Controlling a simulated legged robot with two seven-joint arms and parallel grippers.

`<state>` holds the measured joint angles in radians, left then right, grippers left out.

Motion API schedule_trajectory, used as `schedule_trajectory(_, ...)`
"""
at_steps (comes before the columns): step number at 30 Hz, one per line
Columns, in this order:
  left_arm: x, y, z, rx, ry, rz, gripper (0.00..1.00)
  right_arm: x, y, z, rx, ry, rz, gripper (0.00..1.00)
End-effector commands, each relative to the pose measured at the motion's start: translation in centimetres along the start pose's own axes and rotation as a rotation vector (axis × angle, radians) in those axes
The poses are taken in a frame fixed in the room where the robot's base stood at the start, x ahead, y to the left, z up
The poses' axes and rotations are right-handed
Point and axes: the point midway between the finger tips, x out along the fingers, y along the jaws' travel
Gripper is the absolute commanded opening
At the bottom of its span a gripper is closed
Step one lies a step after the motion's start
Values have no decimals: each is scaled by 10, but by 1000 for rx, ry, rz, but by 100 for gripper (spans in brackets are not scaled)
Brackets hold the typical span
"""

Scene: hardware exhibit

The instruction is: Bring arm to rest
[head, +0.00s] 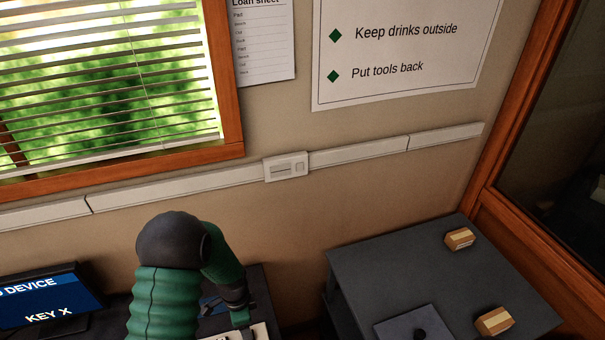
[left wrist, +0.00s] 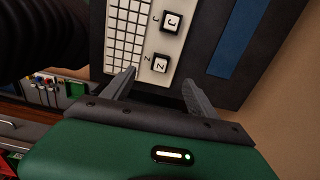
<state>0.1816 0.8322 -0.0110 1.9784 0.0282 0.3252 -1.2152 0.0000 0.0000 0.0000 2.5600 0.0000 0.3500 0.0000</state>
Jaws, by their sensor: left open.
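My left arm comes up from the bottom of the head view, and its gripper (head: 242,320) points down beside a pale board at the bottom edge. In the left wrist view the left gripper (left wrist: 158,78) is open, with its two grey fingers apart and nothing held between them. A white board (left wrist: 122,42) with a grid lies beyond the fingers. It bears a key marked Z (left wrist: 161,64) near the fingertips and another key (left wrist: 171,22) farther up. I cannot tell whether the fingers touch the board. My right gripper is in neither view.
A screen (head: 48,300) reading "KEY X" stands at the lower left. A dark cabinet (head: 390,265) at the right bears two small boxes (head: 459,238) (head: 494,321) and a grey panel (head: 415,325). The wall and window are behind. Colourful items (left wrist: 45,82) show at left in the wrist view.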

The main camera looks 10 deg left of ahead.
Motion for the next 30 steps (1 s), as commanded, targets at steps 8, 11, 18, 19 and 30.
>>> schedule_trajectory(8,-58,37,-18,-404,66,-80,67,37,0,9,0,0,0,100)
schedule_trajectory(11,-79,62,-20,-598,108,-101,67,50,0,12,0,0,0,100)
schedule_trajectory(18,-103,109,-15,-939,195,-115,67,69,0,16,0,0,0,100)
schedule_trajectory(19,-104,112,-14,-960,199,-114,67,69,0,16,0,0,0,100)
schedule_trajectory(30,-108,115,-13,-997,205,-111,56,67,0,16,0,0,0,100)
